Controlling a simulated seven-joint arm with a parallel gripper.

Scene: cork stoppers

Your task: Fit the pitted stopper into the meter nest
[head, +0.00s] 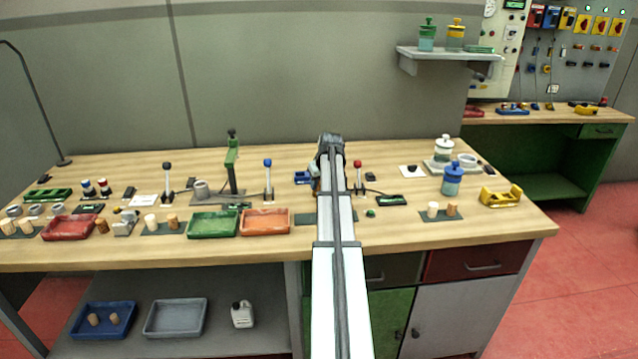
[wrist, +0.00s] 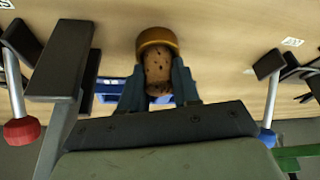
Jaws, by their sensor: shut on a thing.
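In the wrist view, my gripper (wrist: 158,77) is shut on the pitted stopper (wrist: 158,68), a brown cork with dark pits, with one finger on each side. A brass-coloured ring (wrist: 157,38) surrounds or meets the stopper's far end. I cannot tell whether it is the meter nest or how deep the stopper sits in it. A blue block (wrist: 108,90) shows behind the fingers; it also shows in the head view (head: 303,177), left of my arm. My arm hides the stopper in the head view.
A red-knobbed lever (head: 358,170) and a blue-knobbed lever (head: 267,168) flank my arm. Orange (head: 265,233), green (head: 213,235) and red (head: 68,237) trays line the bench front. A blue jar (head: 452,180) and yellow holder (head: 500,198) stand at right. Several other corks stand on mats.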

